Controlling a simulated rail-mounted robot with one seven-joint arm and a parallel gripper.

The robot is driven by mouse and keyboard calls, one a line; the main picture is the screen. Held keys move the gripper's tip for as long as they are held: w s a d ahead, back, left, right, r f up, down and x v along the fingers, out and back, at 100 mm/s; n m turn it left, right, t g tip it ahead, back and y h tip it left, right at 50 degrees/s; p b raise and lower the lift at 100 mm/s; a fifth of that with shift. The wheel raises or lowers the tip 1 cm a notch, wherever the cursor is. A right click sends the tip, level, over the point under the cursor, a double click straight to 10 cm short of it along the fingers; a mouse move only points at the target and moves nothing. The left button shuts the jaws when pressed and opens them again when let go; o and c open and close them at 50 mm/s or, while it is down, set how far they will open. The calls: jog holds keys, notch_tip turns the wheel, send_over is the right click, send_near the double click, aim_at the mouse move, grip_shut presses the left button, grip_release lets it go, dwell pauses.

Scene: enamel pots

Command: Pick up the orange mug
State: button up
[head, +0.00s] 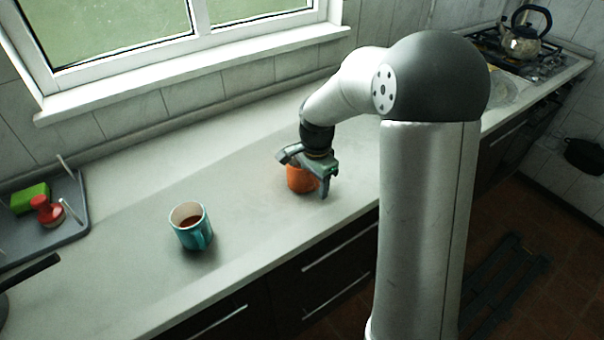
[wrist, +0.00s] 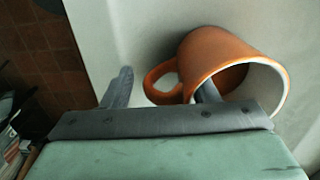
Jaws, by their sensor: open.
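The orange mug (head: 301,179) stands on the counter in the head view, partly hidden behind my gripper (head: 322,184). In the wrist view the orange mug (wrist: 222,52) is at the upper right, with its pale inside rim facing the camera and its handle toward the left. My gripper (wrist: 160,92) is open. One finger is at the mug's opening and overlaps the rim; the other is outside, left of the handle. The handle lies between the two fingers. I cannot tell whether either finger touches the mug.
A teal mug (head: 191,229) with dark reddish contents stands on the counter (head: 130,290) to the left. A grey tray (head: 72,228) with a green sponge (head: 30,198) and a red-handled item (head: 47,211) is at the far left. A kettle (head: 524,40) sits on the stove at the back right.

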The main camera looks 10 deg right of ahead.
grip_shut()
jog(key=shift+r, duration=0.15)
